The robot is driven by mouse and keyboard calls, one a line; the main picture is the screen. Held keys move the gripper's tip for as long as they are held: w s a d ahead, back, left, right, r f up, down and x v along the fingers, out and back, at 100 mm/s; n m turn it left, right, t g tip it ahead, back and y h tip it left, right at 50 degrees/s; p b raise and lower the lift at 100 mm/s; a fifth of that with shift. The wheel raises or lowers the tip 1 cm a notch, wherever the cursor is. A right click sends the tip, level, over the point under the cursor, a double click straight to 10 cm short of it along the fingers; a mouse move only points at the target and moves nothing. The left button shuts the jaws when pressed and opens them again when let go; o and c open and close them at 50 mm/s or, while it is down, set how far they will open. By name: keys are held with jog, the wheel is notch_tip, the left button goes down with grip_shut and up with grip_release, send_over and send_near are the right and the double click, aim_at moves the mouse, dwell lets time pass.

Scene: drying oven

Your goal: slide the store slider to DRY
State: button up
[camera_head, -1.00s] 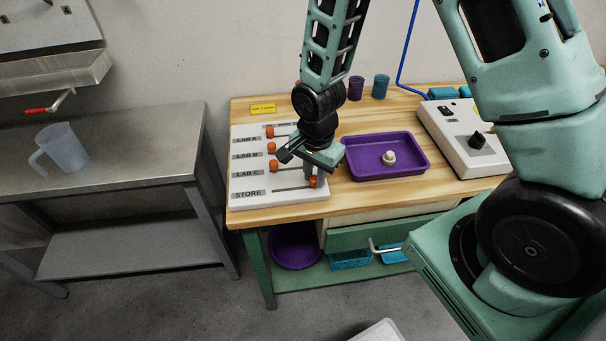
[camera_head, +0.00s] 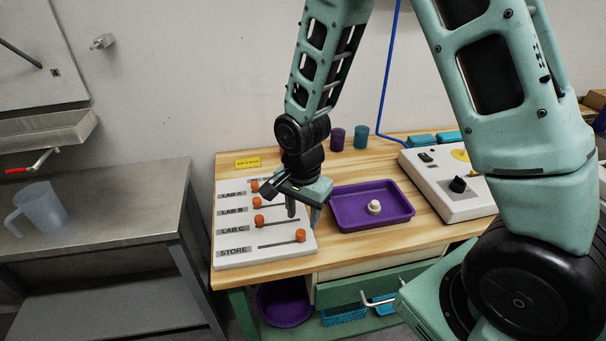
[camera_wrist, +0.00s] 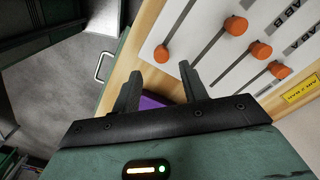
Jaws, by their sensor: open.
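The white slider panel (camera_head: 232,262) lies on the wooden bench, with rows labelled LAB A, LAB B, LAB C and STORE. The orange STORE slider knob (camera_head: 300,236) stands at the right end of its slot. It also shows in the wrist view (camera_wrist: 161,53), just beyond the fingertips. The LAB C knob (camera_head: 259,221) and the other lab knobs sit near the left ends of their slots. My gripper (camera_head: 303,214) is open and empty above the panel's right side, apart from the STORE knob. In the wrist view my gripper's fingers (camera_wrist: 159,78) are spread.
A purple tray (camera_head: 346,218) holding a small white object stands right of the panel. A white device with a black knob (camera_head: 457,185) is further right. Two cups (camera_head: 361,138) stand behind. A drawer with a handle (camera_head: 378,301) is below the bench top.

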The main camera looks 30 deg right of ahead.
aim_at(303, 231)
notch_tip(303, 231, up, 13)
jog(key=shift+f+b, duration=0.2)
jog(key=shift+b, duration=0.1)
dwell(0.4)
jog(key=s+a+n, duration=0.5)
jog(key=s+n, duration=0.4)
jog(key=n, duration=0.1)
jog(key=s+a+r+n, duration=0.1)
jog(key=s+a+n, duration=0.5)
jog(key=s+n, duration=0.3)
jog(key=shift+s+r+n+y, duration=0.15)
jog(key=shift+s+n+y, duration=0.15)
jog(key=shift+n, duration=0.4)
